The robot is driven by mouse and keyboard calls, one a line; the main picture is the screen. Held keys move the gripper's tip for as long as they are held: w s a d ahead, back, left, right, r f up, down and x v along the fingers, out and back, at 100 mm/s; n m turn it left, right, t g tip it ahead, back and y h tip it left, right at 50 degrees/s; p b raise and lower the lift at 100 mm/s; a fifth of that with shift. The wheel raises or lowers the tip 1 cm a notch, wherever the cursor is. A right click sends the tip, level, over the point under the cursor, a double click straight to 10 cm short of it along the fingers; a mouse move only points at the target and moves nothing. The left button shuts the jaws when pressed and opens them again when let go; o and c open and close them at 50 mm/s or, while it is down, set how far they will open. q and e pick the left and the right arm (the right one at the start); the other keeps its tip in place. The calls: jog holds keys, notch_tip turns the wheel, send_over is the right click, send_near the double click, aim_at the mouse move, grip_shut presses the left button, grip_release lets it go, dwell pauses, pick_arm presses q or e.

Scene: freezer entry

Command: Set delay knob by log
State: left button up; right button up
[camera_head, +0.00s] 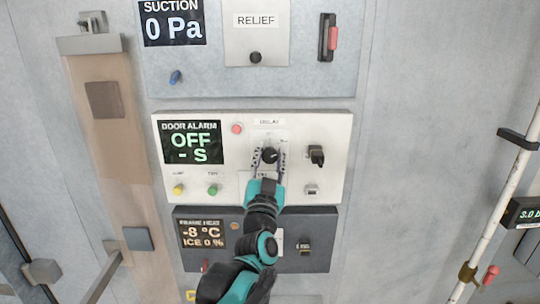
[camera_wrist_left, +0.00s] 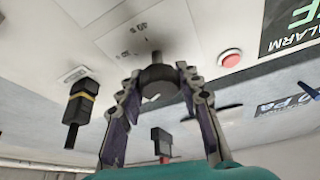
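The delay knob (camera_head: 270,155) is a round dark knob on the white door alarm panel (camera_head: 335,130), under a small DELAY label (camera_head: 269,122). The alarm display (camera_head: 191,143) reads OFF and - S. My left gripper (camera_head: 270,149) is at the knob, with one finger on each side of it. In the left wrist view the knob (camera_wrist_left: 158,80) sits between the spread fingertips (camera_wrist_left: 158,74); small gaps seem to show, and contact is unclear. No log shows. My right gripper is not in view.
A red button (camera_head: 237,129), a black switch (camera_head: 316,155), and yellow (camera_head: 179,190) and green (camera_head: 212,190) buttons surround the knob. The suction panel (camera_head: 290,80) is above, the dark frame heat panel (camera_head: 325,225) below. A white pipe (camera_head: 505,205) stands right.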

pick_arm(q)
jog(key=shift+n, duration=0.5)
jog(key=n+y, duration=0.2)
jog(key=shift+n+b, duration=0.3)
jog(key=shift+b, duration=0.05)
jog(key=n+y, duration=0.1)
jog(key=n, duration=0.1)
jog(key=n+y, duration=0.1)
jog(key=n, duration=0.2)
jog(key=shift+y, duration=0.4)
jog(key=n+g+y, duration=0.1)
jog(key=n, duration=0.3)
jog(key=n+y, duration=0.2)
jog(key=n, duration=0.2)
jog(key=shift+g, duration=0.4)
jog(key=shift+a+n+y, duration=0.1)
jog(key=shift+n+y, duration=0.3)
jog(key=shift+n, duration=0.1)
jog(key=o, duration=1.2)
jog(key=shift+c, duration=0.2)
